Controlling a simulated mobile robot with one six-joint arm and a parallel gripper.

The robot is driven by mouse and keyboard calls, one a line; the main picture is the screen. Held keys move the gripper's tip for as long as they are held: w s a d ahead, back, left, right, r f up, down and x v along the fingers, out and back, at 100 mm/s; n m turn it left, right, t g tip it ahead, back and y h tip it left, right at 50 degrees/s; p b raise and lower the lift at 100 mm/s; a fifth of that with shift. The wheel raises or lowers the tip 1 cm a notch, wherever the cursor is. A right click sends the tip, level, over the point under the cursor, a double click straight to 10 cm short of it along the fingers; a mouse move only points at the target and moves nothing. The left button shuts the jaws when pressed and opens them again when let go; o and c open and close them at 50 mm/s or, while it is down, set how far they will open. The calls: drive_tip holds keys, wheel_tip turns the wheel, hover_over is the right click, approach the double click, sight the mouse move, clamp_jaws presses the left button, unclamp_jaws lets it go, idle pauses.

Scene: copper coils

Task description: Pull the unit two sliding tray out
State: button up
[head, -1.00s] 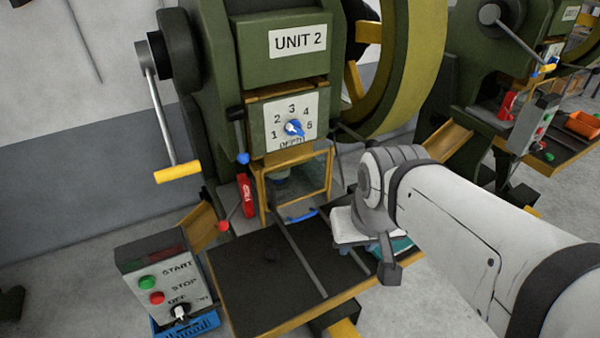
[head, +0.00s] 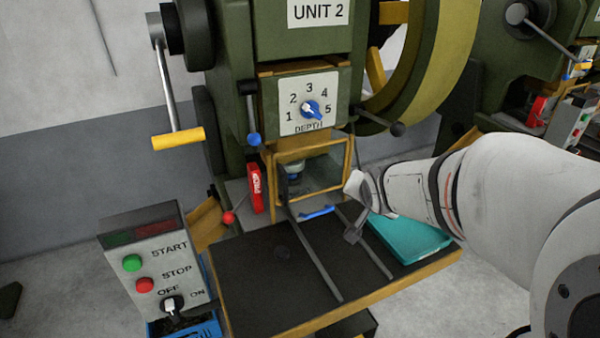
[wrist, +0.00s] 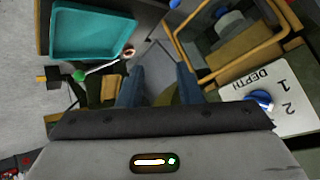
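Unit two is the green press marked "UNIT 2" (head: 318,12). Its sliding tray shows a blue handle (head: 318,212) at the front, between two dark rails at the foot of the yellow-framed guard (head: 345,165). In the wrist view, my gripper (wrist: 160,82) is open and empty, with its two blue-grey fingers well apart. The guard frame also shows in the wrist view (wrist: 228,62).
A teal bin (head: 410,238) lies on the right of the black table (head: 262,270). A control box (head: 160,262) stands at the left front. A red lever (head: 228,217), a depth dial (head: 311,109) and a black-knobbed lever (head: 397,129) are near the guard.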

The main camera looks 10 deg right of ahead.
drive_tip(key=w+f+m+t+y+b, duration=0.2)
drive_tip(key=w+f+m+t+b, duration=0.15)
drive_tip(key=w+f+b, duration=0.7)
drive_tip(key=m+t+y+b, duration=0.2)
drive_tip(key=m+y+b, duration=0.1)
drive_tip(key=b, duration=0.2)
approach(323, 213)
drive_tip(key=shift+w+d+f, duration=0.1)
drive_tip(key=shift+w+f, duration=0.05)
drive_tip(key=shift+w, duration=0.45)
drive_tip(key=shift+w+d+f, duration=0.15)
drive_tip(key=shift+w, duration=0.4)
drive_tip(key=shift+w+a+f+m+t+y+b, duration=0.25)
drive_tip(key=shift+f+m+y+b, duration=0.1)
drive_tip(key=shift+f+y+b, duration=0.2)
drive_tip(key=b+x, duration=0.1)
drive_tip(key=x, duration=0.6)
drive_tip(key=shift+w+a+r+b, duration=0.1)
drive_tip(key=shift+w+a+b, duration=0.15)
drive_tip(key=shift+w+b, duration=0.1)
clamp_jaws()
